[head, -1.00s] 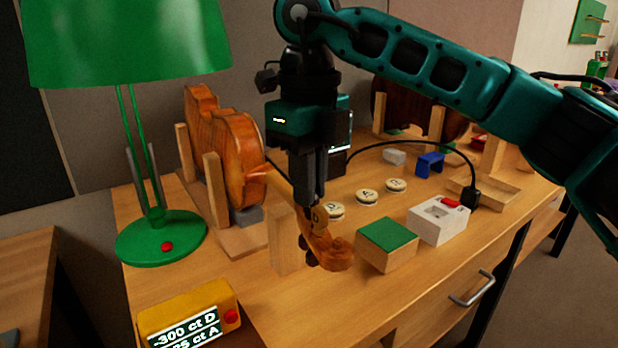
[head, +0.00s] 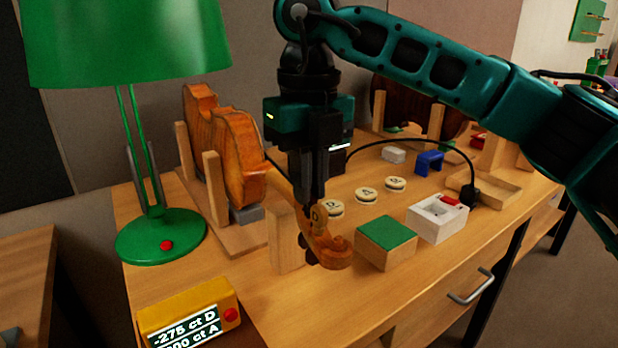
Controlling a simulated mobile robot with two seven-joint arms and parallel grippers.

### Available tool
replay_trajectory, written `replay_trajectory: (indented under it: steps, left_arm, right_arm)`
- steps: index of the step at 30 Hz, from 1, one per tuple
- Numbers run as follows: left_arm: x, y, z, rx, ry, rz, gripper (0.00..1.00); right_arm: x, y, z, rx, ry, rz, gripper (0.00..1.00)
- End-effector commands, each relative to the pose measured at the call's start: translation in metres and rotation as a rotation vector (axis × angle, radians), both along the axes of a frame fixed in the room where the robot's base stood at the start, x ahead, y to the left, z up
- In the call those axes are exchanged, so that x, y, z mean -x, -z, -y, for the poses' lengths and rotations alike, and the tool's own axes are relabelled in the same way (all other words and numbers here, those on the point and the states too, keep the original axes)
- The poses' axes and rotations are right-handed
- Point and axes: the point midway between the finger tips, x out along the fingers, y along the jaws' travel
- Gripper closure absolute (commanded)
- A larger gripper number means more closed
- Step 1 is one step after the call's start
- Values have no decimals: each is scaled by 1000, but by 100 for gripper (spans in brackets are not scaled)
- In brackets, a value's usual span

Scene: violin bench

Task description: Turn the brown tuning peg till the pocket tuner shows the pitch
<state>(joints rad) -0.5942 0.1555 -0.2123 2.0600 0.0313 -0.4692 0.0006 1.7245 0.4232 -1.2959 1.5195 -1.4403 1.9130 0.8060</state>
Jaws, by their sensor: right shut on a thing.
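The violin (head: 222,150) lies on its side in a wooden cradle, with its scroll (head: 333,252) pointing toward me. My right gripper (head: 314,200) comes down from above onto the pegbox and is shut on a tuning peg, mostly hidden between the fingers. A letter disc shows at the fingertips. Dark pegs stick out at the left of the pegbox. The yellow pocket tuner (head: 187,310) is at the front left. Its upper line reads -275 ct D; the lower line, for A, is partly cut off by the frame. My left gripper is not in view.
A green lamp (head: 160,236) stands at the left. A green-topped block (head: 386,232) is close right of the scroll, beside a white box with a red part (head: 437,222). Several lettered discs (head: 367,195) lie behind. A black cable arches on the right.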

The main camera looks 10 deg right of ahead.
Motion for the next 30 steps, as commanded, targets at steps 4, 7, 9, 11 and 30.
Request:
replay_trajectory:
  steps: [4,7,9,11,30]
  left_arm:
    - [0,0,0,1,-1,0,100]
    - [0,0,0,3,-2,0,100]
    - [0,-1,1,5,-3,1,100]
    - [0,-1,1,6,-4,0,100]
    - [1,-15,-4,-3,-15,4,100]
  right_arm:
    - [0,-1,0,0,0,1,87]
    - [0,-1,0,0,0,1,78]
    - [0,0,0,0,0,1,78]
    - [0,0,0,0,-1,1,78]
    - [0,-98,0,1,1,4,78]
